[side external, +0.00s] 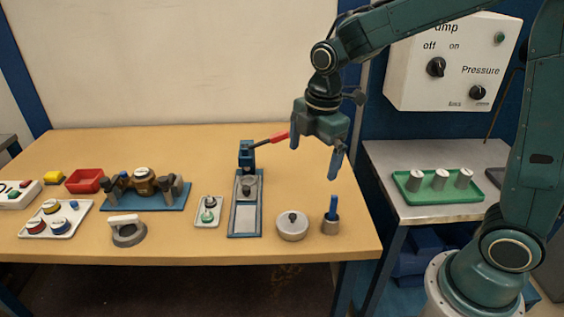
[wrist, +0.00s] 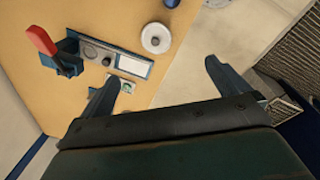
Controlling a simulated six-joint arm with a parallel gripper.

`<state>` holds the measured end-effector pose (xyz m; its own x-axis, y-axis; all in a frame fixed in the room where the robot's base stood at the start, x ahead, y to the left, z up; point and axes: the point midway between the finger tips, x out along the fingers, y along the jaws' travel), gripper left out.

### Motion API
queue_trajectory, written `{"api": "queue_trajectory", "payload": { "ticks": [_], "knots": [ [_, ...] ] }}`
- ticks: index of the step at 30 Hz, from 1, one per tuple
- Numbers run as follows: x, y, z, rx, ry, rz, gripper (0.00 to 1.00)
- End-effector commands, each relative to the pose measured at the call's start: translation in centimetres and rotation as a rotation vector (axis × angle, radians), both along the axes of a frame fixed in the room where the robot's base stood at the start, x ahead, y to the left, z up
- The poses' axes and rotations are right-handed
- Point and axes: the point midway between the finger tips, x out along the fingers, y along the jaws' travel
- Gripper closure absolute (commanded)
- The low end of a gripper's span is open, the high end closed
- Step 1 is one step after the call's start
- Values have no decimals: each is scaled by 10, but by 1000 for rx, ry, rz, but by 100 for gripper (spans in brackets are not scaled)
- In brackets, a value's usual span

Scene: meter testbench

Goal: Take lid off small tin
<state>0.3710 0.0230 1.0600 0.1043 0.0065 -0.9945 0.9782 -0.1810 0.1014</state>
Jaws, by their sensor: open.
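The small tin (side external: 292,230) is a round, pale metal tin near the front right of the wooden bench. Its lid (side external: 292,218) is on it, with a dark knob in the middle. In the wrist view the lid (wrist: 156,38) shows from above as a pale disc, beyond the fingertips. My gripper (side external: 315,163) is open and empty, high above the bench and above the tin. Its two blue fingers (wrist: 161,80) are wide apart in the wrist view.
A grey cup with a blue-handled tool (side external: 331,222) stands just right of the tin. Left of it is a press fixture (side external: 246,200) with a red lever. Several trays and parts fill the bench's left side. A side table holds a green tray (side external: 440,212).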

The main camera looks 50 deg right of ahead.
Motion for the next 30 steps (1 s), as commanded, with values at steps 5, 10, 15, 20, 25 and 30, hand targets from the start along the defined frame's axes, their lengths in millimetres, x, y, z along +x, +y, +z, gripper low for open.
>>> {"api": "queue_trajectory", "payload": {
  "ticks": [5, 10, 15, 20, 25, 30],
  "knots": [
    [23, 5, -33, -18, 59, 198, 0],
    [36, 9, -54, -24, 92, 327, 0],
    [40, 10, -62, -26, 103, 377, 0],
    [40, 10, -63, -27, 103, 381, 0],
    [40, 10, -70, -26, 104, 379, 0],
    [40, 10, -91, -26, 106, 379, 0]
  ]
}}
